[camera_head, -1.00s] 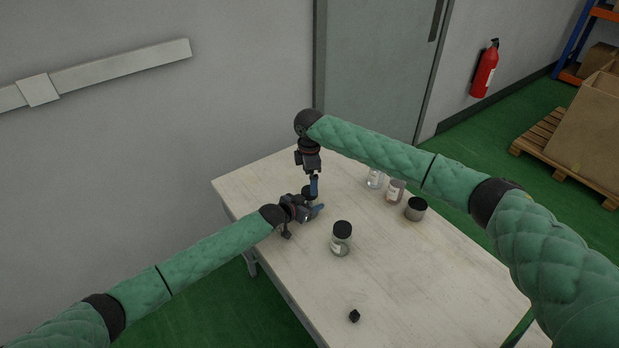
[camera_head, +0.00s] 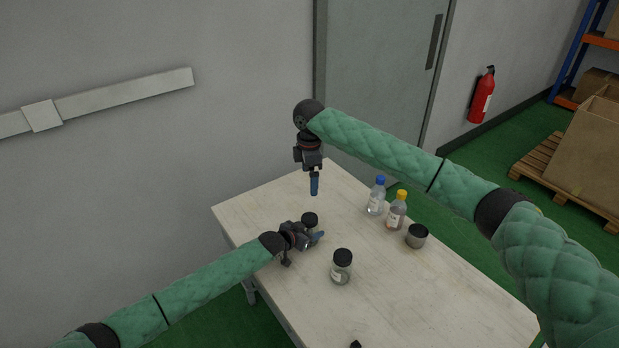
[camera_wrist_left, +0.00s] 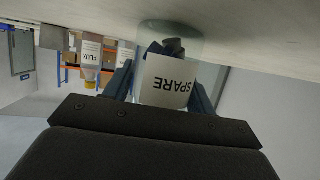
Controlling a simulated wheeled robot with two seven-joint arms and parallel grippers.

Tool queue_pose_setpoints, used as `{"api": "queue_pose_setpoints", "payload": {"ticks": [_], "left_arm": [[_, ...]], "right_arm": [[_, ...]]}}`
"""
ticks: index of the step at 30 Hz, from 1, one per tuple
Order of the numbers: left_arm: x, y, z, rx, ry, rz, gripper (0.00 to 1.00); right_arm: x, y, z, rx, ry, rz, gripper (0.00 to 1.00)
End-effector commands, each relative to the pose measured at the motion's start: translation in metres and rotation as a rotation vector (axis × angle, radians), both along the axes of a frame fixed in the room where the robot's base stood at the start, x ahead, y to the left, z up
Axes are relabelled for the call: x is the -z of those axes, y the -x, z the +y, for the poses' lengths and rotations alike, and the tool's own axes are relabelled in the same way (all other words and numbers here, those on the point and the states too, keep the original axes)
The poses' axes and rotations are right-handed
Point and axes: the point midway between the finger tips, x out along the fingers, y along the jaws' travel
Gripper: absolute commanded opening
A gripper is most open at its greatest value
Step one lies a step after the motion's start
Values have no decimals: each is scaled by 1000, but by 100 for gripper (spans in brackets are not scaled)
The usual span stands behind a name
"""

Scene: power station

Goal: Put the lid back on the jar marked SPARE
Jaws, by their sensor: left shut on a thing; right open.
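The jar marked SPARE (camera_wrist_left: 168,82) is clear glass with a white label and something dark inside; it appears upside down in the left wrist view, by the table surface. My left gripper (camera_head: 318,237) is shut on it, with a finger on each side. In the head view a round dark lid (camera_head: 310,218) shows just behind the left gripper, apparently on top of this jar; the gripper hides the glass below. My right gripper (camera_head: 314,190) is open and empty above the lid, with a gap between them.
Another clear jar (camera_head: 342,270) with a dark lid stands right of the left gripper. A blue-capped bottle (camera_head: 376,197), a yellow-capped bottle (camera_head: 396,213) and a grey tin (camera_head: 416,237) stand farther right. A small black thing (camera_head: 355,344) lies at the bottom edge. The table's front right (camera_head: 450,300) is clear.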

Motion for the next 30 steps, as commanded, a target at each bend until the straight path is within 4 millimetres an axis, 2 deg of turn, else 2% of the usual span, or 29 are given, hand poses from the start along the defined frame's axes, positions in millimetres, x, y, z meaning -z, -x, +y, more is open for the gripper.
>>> {"api": "queue_pose_setpoints", "payload": {"ticks": [2, 3, 6, 17, 30], "left_arm": [[0, 0, 0, 0, 0, 0, 0], [0, 0, 0, 0, 0, 0, 63], [0, 0, 0, 0, 0, 0, 81], [0, 3, 3, 0, 0, 0, 81], [-21, 42, 39, 0, 0, 0, 81]], "right_arm": [[0, 0, 0, 0, 0, 0, 97], [0, 0, 0, 0, 0, 0, 97], [0, 0, 0, 0, 0, 0, 97], [3, 0, 0, 0, 0, 0, 97], [25, 0, 0, 0, 0, 0, 97]]}}
